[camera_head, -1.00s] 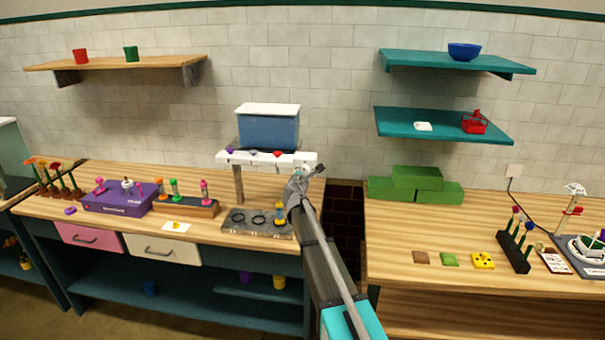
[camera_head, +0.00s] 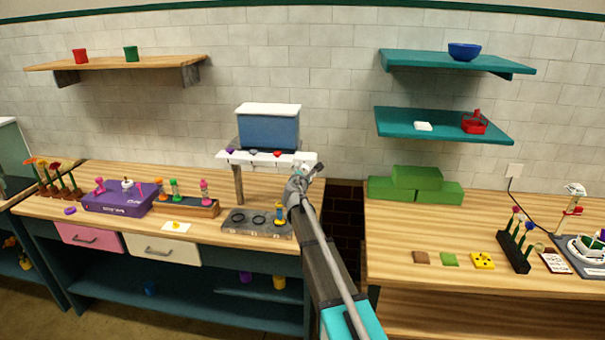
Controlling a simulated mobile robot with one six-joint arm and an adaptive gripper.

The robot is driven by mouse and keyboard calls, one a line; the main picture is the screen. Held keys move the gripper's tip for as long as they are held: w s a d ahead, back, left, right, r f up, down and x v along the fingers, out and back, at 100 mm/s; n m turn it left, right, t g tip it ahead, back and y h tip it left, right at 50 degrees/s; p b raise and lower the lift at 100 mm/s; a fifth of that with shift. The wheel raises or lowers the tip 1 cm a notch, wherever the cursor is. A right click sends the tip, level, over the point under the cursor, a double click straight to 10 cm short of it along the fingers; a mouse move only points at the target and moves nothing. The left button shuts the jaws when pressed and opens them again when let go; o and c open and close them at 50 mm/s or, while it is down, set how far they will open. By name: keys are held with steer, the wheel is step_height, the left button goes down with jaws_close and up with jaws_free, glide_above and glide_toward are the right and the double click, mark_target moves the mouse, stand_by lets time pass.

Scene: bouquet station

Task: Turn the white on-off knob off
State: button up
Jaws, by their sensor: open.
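I cannot tell for sure which part is the white on-off knob. A small whitish knob-like piece (camera_head: 127,185) stands on top of the purple box (camera_head: 118,202) on the left counter, beside a pink one (camera_head: 100,186). Its setting is too small to read. My gripper (camera_head: 306,171) is open and appears empty, at the right end of the white bar (camera_head: 240,158) in front of the blue tank. It is well to the right of the purple box and apart from it.
The blue tank with a white lid (camera_head: 268,128) stands behind the white bar. A grey tray with rings (camera_head: 258,228) lies below it. A wooden rack with coloured pieces (camera_head: 188,208) is beside the purple box. Green blocks (camera_head: 416,187) are on the right counter, across a gap.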

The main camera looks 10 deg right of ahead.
steer(key=shift+m, duration=0.4)
steer(key=shift+d+m+t+y+b, duration=0.1)
steer(key=shift+m+t+y+b, duration=0.3)
steer(key=shift+m, duration=3.7)
steer(key=shift+m+t+y+b, duration=0.3)
steer(key=shift+m+t+b, duration=0.15)
steer(key=shift+m, duration=3.65)
steer(key=v, duration=1.4)
steer(key=s+d+f+m+g+h, duration=0.1)
steer(key=s+d+f+m+g, duration=0.2)
steer(key=s+d+f+g, duration=0.2)
steer(key=s+d+f+m+g+h+b, duration=0.1)
steer(key=s+d+f+m+g, duration=0.3)
steer(key=s+f, duration=0.4)
steer(key=shift+s+d+f+m+g+h, duration=0.4)
steer(key=shift+s+g, duration=0.55)
steer(key=shift+s, duration=0.5)
steer(key=shift+r, duration=0.1)
